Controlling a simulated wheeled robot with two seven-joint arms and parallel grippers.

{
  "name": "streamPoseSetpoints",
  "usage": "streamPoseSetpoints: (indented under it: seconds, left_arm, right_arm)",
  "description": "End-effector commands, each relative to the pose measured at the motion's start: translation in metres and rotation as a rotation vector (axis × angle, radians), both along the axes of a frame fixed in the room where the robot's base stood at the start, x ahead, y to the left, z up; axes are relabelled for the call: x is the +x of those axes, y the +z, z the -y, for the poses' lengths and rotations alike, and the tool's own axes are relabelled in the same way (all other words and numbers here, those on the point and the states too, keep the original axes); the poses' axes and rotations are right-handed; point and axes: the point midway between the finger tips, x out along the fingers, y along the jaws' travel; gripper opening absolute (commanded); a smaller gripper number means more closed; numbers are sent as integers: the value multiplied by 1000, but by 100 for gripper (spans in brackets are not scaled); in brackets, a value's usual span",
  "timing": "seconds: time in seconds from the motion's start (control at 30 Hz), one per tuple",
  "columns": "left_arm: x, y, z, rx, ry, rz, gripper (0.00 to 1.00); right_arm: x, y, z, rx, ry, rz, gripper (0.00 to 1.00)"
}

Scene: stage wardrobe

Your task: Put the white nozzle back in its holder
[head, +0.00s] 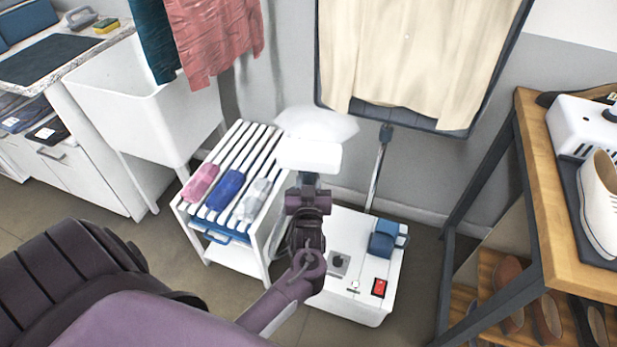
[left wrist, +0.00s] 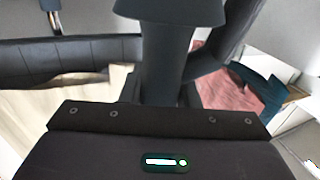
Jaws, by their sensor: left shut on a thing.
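The white nozzle (head: 308,156) is a blocky head held up in the middle of the head view, with a pale, see-through fan shape above it, perhaps steam. My left gripper (head: 308,192) is shut on the nozzle's dark grip just below the head. In the left wrist view a dark grey shaft (left wrist: 166,60) rises from my gripper. A slim pole (head: 377,172) with a small dark bracket (head: 386,132) at its top stands to the right of the nozzle, apart from it. It looks like the holder. My right gripper is not in view.
The white steamer base (head: 340,300) with a red switch stands on the floor below. A framed board with cream cloth (head: 415,50) hangs behind. A white slatted rack (head: 207,215) is at left, a wooden shoe bench (head: 550,220) at right.

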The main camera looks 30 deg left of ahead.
Motion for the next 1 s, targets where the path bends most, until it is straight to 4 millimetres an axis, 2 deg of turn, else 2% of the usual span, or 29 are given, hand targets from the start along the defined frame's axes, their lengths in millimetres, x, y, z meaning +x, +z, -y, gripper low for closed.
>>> streamPoseSetpoints:
  seconds: [0.57,0.6,0.63,1.0]
  left_arm:
    - [1,-11,0,0,0,4,0]
    - [1,-10,0,0,0,4,34]
    - [1,-10,0,0,0,4,38]
    - [-4,-11,3,-2,0,-3,38]
  right_arm:
    - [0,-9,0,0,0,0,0]
    - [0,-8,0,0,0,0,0]
    - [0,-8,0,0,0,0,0]
    - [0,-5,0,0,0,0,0]
